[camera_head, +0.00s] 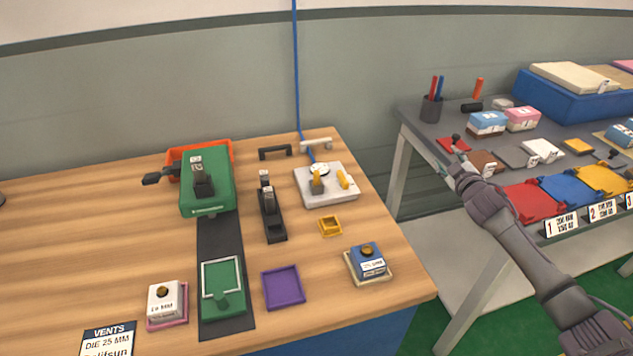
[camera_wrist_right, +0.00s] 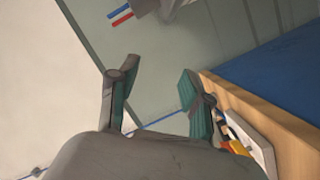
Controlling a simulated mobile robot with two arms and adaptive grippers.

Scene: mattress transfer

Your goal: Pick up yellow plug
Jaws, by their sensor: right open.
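The right yellow piece (camera_head: 345,179) leans slightly; I cannot tell which one is the plug. My right gripper (camera_head: 459,152) is over the grey table, well to the right of the plate. Its two fingers are apart and empty in the right wrist view (camera_wrist_right: 157,76). Yellow and red parts (camera_wrist_right: 235,146) show at the lower right there, partly hidden by the gripper. My left gripper is out of view.
The wooden table (camera_head: 90,235) also holds a green press (camera_head: 207,185), a black lever tool (camera_head: 270,208), a small yellow tray (camera_head: 330,226), a purple tray (camera_head: 283,288) and a blue block (camera_head: 368,260). A gap separates it from the grey table, which has coloured bins (camera_head: 568,190).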

